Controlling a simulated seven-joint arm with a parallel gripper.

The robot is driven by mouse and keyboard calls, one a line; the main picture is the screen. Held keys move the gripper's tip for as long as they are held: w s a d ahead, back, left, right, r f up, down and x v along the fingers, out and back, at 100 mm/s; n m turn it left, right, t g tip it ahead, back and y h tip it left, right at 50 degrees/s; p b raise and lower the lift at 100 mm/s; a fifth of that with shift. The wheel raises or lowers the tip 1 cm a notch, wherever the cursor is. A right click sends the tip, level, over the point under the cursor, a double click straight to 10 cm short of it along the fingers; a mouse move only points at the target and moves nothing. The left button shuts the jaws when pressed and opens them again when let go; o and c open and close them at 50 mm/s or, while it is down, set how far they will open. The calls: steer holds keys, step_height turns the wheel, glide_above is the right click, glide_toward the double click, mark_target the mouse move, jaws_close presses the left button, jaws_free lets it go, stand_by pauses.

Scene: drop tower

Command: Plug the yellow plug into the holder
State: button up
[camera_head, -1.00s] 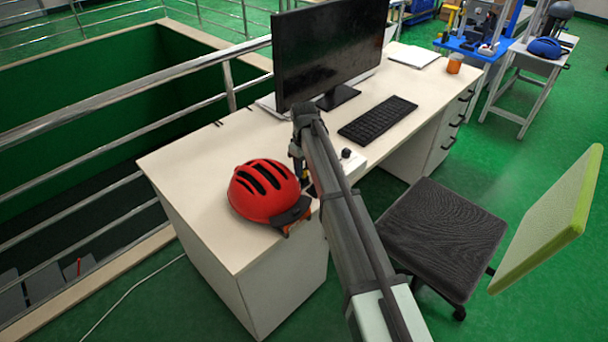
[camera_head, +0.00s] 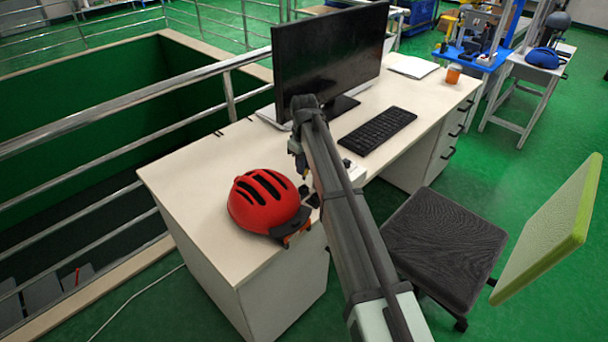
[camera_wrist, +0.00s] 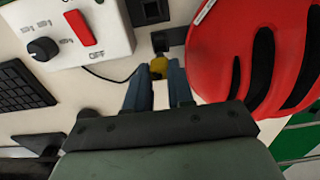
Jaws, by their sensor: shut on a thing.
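The yellow plug (camera_wrist: 158,66) is between the fingertips of my gripper (camera_wrist: 159,74) in the wrist view, and the gripper is shut on it. A thin dark cable runs left from the plug. A black block (camera_wrist: 170,38) lies just beyond the plug, and a black square piece with a recess (camera_wrist: 150,12) is farther up. I cannot tell for sure which is the holder, or whether the plug touches the nearer block. In the head view my gripper (camera_head: 300,168) is low over the desk beside the red helmet, and the plug cannot be made out there.
The red helmet (camera_wrist: 255,55) is close on the right. A white control box (camera_wrist: 70,30) with a red switch and a black knob is on the left, near a keyboard (camera_wrist: 22,86). The desk (camera_head: 195,165) is bare left of the helmet. A monitor (camera_head: 325,55) stands behind.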

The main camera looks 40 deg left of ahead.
step_height(320, 180, up, 4)
steer(key=shift+f, duration=0.15)
steer(key=shift+d, duration=0.25)
steer(key=d+f, duration=0.4)
steer(key=f, duration=0.1)
steer(key=shift+d+f, duration=0.35)
steer(key=shift+w+f, duration=0.1)
steer(key=shift+f, duration=0.5)
stand_by(0.6)
steer(key=shift+f, duration=0.9)
steer(key=shift+f, duration=0.35)
